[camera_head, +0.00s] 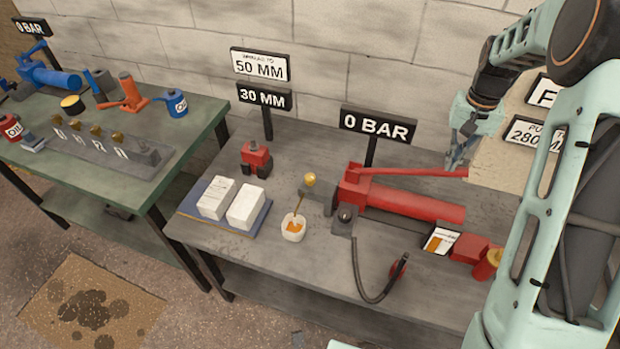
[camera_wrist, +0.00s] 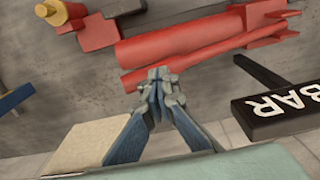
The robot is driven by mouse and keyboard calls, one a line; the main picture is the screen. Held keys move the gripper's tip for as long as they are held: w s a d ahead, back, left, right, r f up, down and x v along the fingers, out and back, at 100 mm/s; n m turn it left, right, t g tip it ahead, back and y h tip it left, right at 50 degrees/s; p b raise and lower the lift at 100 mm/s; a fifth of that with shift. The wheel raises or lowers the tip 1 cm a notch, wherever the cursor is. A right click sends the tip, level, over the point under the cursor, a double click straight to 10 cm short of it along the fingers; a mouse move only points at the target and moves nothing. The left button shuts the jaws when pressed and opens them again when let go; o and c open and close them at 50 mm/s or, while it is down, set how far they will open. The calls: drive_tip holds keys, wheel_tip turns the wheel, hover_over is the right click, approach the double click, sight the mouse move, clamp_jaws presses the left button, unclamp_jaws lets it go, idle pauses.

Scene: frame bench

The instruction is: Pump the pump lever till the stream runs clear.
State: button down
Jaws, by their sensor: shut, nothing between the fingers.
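The red hand pump lies on the right bench, its body (camera_head: 420,203) long and rounded. The pump lever (camera_head: 415,172), a thin red bar, lies low along the body. An amber stream (camera_head: 299,203) runs from beneath a yellow knob (camera_head: 310,180) into a white cup (camera_head: 293,228) holding orange liquid. My gripper (camera_head: 452,167) is shut and empty, pointing down close to the lever's free end. In the wrist view the shut fingertips (camera_wrist: 158,75) appear beside the lever (camera_wrist: 205,58); I cannot tell whether they touch it.
A sign (camera_head: 377,125) behind the pump reads 0 BAR. A black hose (camera_head: 357,270) curves across the bench front. A red jack (camera_head: 256,158) and white blocks (camera_head: 246,207) stand left. A pale panel with partly hidden signs (camera_head: 538,132) is beside my arm. Another tool-covered bench (camera_head: 190,125) stands left.

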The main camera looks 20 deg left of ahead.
drive_tip(key=shift+f, duration=0.1)
wheel_tip(320, 180, down, 8)
drive_tip(key=b, duration=0.5)
drive_tip(key=shift+f, duration=0.2)
wheel_tip(320, 180, up, 9)
drive_tip(key=p, duration=0.5)
drive_tip(key=shift+f, duration=0.2)
drive_tip(key=shift+r+p, duration=1.8)
drive_tip(key=shift+r, duration=0.75)
